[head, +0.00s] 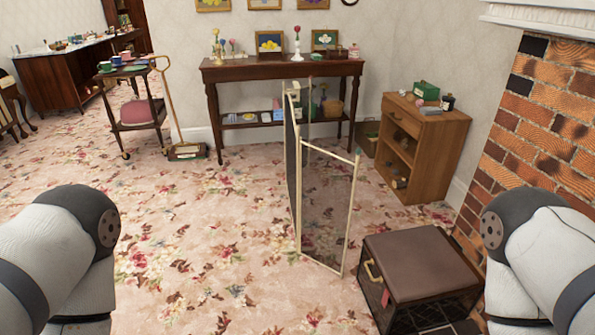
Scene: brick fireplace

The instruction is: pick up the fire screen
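The fire screen (326,203) stands upright on the floral carpet near the middle of the head view. It has thin cream-coloured frames with dark see-through mesh, and its panels are folded at an angle to each other. One panel is seen nearly edge-on. My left arm shows at the lower left and my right arm at the lower right, both well apart from the screen. Neither gripper is in the picture, so their fingers cannot be seen.
A brown-topped box (415,262) with a brass handle stands close to the screen's right, by the brick fireplace (545,125). A wooden cabinet (438,140) and a dark console table (238,72) stand behind. The carpet (200,235) left of the screen is clear.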

